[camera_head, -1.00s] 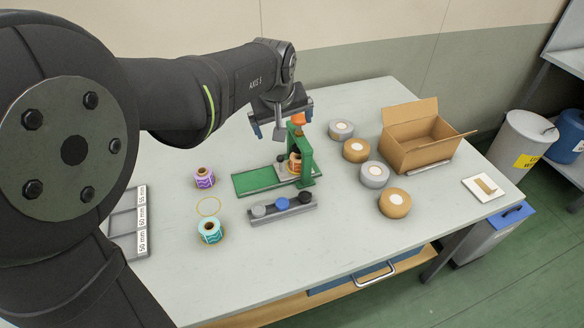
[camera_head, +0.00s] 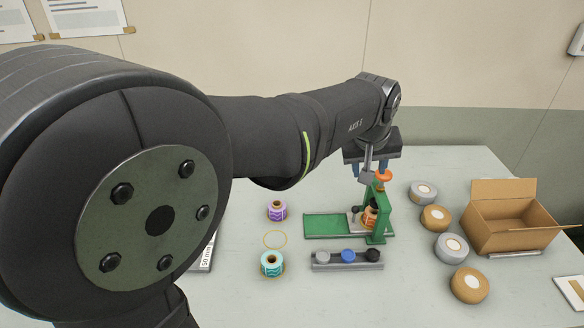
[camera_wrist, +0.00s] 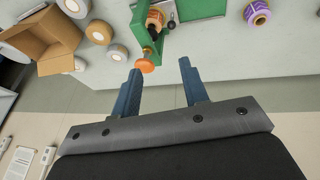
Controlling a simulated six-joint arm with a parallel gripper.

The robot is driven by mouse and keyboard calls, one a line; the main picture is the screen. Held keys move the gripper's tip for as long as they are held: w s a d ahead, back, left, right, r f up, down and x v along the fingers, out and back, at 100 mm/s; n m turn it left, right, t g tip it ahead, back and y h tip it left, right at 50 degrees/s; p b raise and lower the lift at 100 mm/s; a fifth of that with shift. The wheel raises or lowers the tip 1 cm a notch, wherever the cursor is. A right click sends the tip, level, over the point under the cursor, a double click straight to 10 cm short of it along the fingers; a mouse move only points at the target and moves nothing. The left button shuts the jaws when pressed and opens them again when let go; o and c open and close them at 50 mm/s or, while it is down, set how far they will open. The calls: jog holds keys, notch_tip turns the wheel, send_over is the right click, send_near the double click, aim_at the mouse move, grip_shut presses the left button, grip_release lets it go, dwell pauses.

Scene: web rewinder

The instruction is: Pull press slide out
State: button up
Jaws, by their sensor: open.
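The green press frame (camera_head: 378,212) stands on the table with an orange knob (camera_head: 384,176) on top. Its grey slide (camera_head: 354,220), with a small black knob, sits at the right end of a green base (camera_head: 325,226). An orange-brown roll (camera_head: 370,217) is on the slide, inside the frame. My gripper (camera_head: 370,172) is open and empty, above and behind the press, near the orange knob. In the wrist view my gripper (camera_wrist: 160,68) has its fingers apart, with the orange knob (camera_wrist: 145,66) beside the left fingertip. Contact cannot be told.
A rail (camera_head: 347,261) with grey, blue and black knobs lies in front of the press. Purple (camera_head: 277,211) and teal (camera_head: 271,264) rolls stand left. Several tape rolls (camera_head: 436,218) and an open carton (camera_head: 510,235) stand right. The green base's left part is bare.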

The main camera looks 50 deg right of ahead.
notch_tip(320, 180, down, 12)
jog(key=a+n+g+y, duration=0.3)
jog(key=n+g, duration=0.1)
jog(key=g, duration=0.1)
jog(key=n+g+h, duration=0.5)
jog(key=n+h, duration=0.9)
jog(key=n, duration=0.3)
send_near(355, 208)
jog(key=v, duration=0.7)
jog(key=shift+f, duration=0.35)
jog(key=shift+d, duration=0.1)
jog(key=x, duration=1.7)
jog(key=shift+r, duration=0.2)
grip_shut()
